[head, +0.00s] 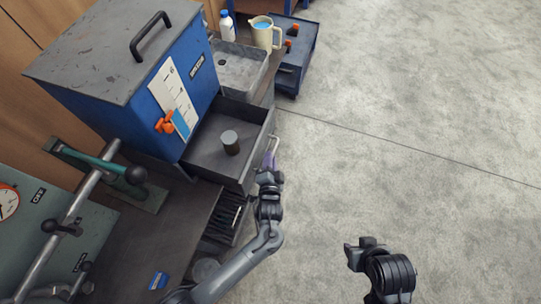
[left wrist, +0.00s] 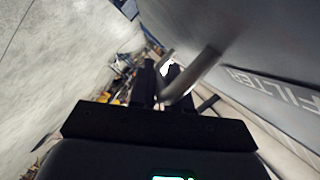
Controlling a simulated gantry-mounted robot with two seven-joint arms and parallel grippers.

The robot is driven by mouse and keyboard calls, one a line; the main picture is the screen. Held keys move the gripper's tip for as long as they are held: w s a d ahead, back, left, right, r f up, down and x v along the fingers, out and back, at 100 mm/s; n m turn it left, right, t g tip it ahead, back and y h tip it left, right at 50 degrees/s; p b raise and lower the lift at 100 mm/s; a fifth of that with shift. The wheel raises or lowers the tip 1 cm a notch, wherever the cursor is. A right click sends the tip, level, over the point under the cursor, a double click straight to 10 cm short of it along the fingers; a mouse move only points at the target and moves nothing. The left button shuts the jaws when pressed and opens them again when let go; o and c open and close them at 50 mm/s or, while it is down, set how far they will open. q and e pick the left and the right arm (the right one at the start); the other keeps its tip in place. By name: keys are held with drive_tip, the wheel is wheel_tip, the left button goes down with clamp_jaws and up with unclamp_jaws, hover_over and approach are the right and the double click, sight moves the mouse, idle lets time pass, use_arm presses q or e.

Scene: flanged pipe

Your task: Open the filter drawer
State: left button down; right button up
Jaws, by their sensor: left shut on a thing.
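The filter drawer (head: 206,148) is pulled out from under the blue cabinet (head: 135,80), and its inside shows in the head view. A dark grey cylinder (head: 230,143) stands upright in it. My left gripper (head: 269,164) is at the drawer's front and is shut on the drawer handle (head: 274,146). In the left wrist view the bar handle (left wrist: 190,76) passes between my fingers (left wrist: 165,88), beside the drawer front (left wrist: 262,55) lettered FILTER. My right gripper (head: 366,252) is over the floor, away from the drawer; its jaws are not clear.
A grey basin (head: 240,70), a white bottle with a blue cap (head: 227,27) and a beige jug (head: 265,33) stand behind the drawer. A green lever device (head: 110,175) and a gauge (head: 8,201) are at left. The concrete floor (head: 420,130) at right is clear.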

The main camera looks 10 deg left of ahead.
idle(0.4)
use_arm(q)
drive_tip(key=c, duration=1.2)
unclamp_jaws()
drive_tip(key=shift+o, duration=0.2)
drive_tip(key=shift+s+d, duration=0.1)
drive_tip(key=shift+s+r, duration=0.15)
drive_tip(key=shift+s, duration=0.2)
drive_tip(key=p+v, duration=0.2)
drive_tip(key=v, duration=0.8)
drive_tip(key=shift+p, duration=0.4)
